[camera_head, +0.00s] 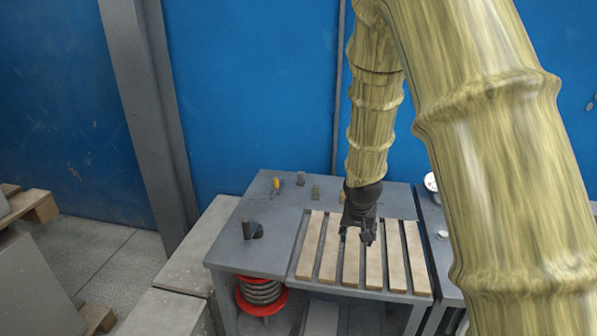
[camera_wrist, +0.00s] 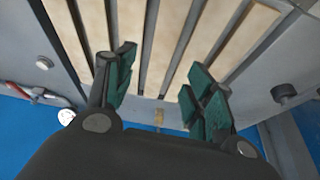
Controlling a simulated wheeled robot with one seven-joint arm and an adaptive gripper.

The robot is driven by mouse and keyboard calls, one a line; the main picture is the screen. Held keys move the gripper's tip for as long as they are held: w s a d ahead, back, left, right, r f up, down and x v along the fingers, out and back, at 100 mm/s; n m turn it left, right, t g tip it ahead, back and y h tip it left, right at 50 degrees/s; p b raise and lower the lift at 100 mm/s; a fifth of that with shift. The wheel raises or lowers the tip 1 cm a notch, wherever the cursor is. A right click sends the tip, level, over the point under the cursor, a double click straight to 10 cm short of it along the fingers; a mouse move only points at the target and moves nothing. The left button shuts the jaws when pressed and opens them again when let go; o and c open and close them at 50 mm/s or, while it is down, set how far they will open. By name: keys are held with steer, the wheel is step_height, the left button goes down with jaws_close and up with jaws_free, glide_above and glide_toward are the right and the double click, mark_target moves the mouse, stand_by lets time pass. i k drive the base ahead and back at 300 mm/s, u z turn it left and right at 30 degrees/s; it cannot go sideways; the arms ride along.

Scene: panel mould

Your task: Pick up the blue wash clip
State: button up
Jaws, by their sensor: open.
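I cannot make out a blue wash clip in either view. My gripper (camera_head: 358,236) points down over the slatted wooden part of the workbench (camera_head: 262,262). In the wrist view my gripper (camera_wrist: 158,72) is open, with its teal-padded fingers wide apart and nothing between them. Pale slats (camera_wrist: 178,40) lie beyond the fingers. A small tan piece (camera_wrist: 158,118) shows between the finger bases, close to the bench edge. My gripper may hide small things beneath it in the head view.
At the back of the bench stand a yellow-topped item (camera_head: 276,185), a grey block (camera_head: 301,178) and a small greenish block (camera_head: 316,192). A dark upright part (camera_head: 251,230) stands at the left. A red-ended spring (camera_head: 262,293) sits below. The bench's left top is mostly clear.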

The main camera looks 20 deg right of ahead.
mark_target(301, 174)
steer(key=i, duration=1.6)
